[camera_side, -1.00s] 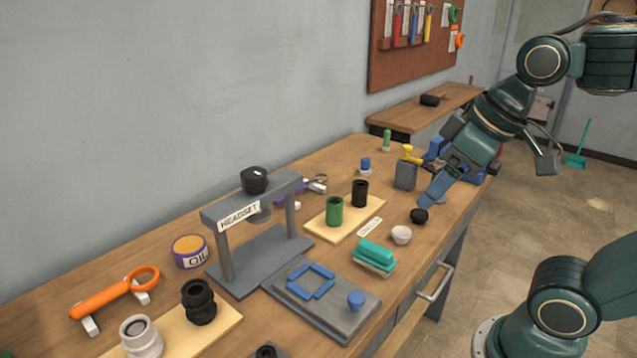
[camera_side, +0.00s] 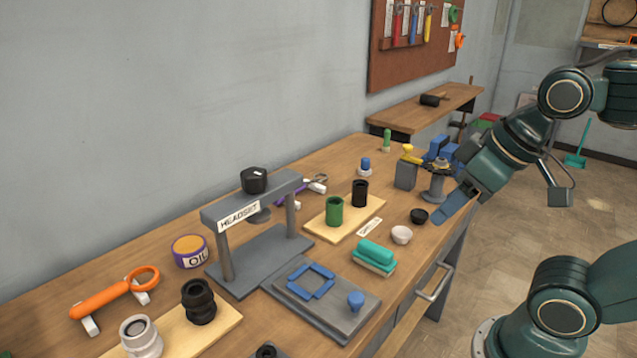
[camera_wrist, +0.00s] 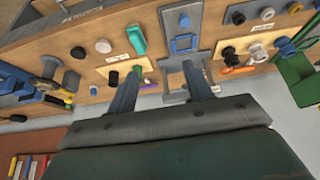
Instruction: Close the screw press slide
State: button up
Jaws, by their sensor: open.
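The screw press (camera_side: 225,245) is a grey frame with a HEADSET label and a black knob (camera_side: 254,179) on top. Its grey slide (camera_side: 325,318) sticks out of the base toward the table's front edge. The slide carries a blue square outline (camera_side: 311,281) and a blue knob (camera_side: 356,300) near its outer end. In the wrist view the slide's blue knob (camera_wrist: 184,20) is near the top, with the blue square (camera_wrist: 183,43) below it. My gripper (camera_side: 447,208) is open and empty, above the table's far front edge, well away from the slide. Its fingers (camera_wrist: 162,66) show spread in the wrist view.
Green and black cylinders (camera_side: 335,211) stand on a wooden board behind. A clamp stand (camera_side: 436,183) is close behind my gripper. An oil tin (camera_side: 189,251) stands left of the press.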

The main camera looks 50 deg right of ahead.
jog(key=shift+w+f+n, duration=0.15)
jog(key=shift+w+n, duration=0.15)
jog(key=shift+w, duration=0.1)
jog(key=c, duration=0.7)
jog(key=w+f+n, duration=0.1)
jog(key=w+n, duration=0.1)
jog(key=w, duration=0.1)
jog(key=w+a+f+n+y, duration=0.1)
jog(key=w+f+n, duration=0.1)
jog(key=w+n, duration=0.1)
jog(key=w+a+f+n, duration=0.1)
jog(key=w+f+n, duration=0.1)
jog(key=n, duration=0.1)
jog(key=shift+w+f+y, duration=0.1)
jog(key=shift+w+y, duration=0.3)
grip_shut()
jog(key=w+a+f+n+y, duration=0.1)
jog(key=w+f+n+y, duration=0.1)
jog(key=w+f+n, duration=0.6)
jog(key=shift+a+f+y, duration=0.3)
jog(key=shift+a+y, duration=0.05)
jog(key=shift+y, duration=0.05)
